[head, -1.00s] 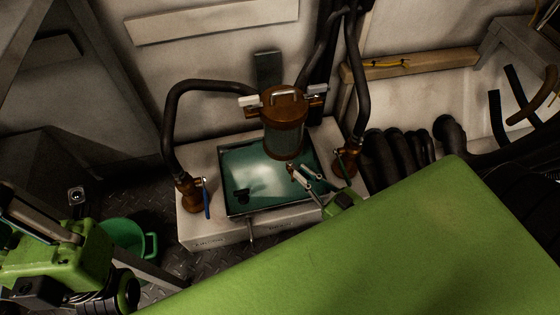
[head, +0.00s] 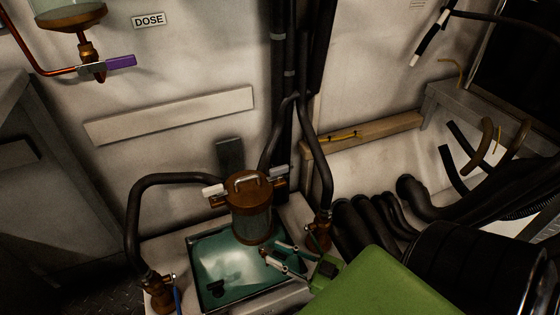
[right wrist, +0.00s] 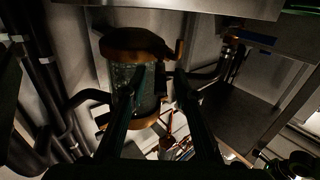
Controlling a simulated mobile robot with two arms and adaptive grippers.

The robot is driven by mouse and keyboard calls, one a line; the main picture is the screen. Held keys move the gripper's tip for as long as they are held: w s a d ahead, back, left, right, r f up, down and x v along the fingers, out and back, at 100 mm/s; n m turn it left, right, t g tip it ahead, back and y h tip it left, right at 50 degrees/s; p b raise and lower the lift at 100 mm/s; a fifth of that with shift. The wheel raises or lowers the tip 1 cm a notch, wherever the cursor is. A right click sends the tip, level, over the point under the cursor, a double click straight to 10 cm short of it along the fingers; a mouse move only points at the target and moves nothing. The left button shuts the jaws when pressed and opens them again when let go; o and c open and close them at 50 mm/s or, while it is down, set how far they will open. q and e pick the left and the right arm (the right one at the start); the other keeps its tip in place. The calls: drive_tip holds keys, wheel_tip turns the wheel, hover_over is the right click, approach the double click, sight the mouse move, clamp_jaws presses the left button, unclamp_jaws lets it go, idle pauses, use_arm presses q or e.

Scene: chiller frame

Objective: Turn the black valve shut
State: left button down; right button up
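No valve is clearly identifiable as the black one. A black lever-like piece with a pale band and tip (head: 431,38) hangs at the upper right in the head view; I cannot tell whether it is a valve handle. Other levers are purple (head: 121,61), at upper left, and blue (head: 177,301), at the lower left pipe fitting. My right gripper (head: 270,248) is open over the tray, beside the canister; its parted fingers also show in the right wrist view (right wrist: 155,88). My left gripper is out of view.
A brown-capped glass canister (head: 250,212) stands at the back of the green tray (head: 238,288), close to my right fingers. Dark hoses (head: 133,215) rise on both sides. Thick black pipes (head: 365,222) crowd the right. A wooden ledge (head: 385,136) runs along the wall.

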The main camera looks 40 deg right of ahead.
drive_tip(key=v, duration=1.2)
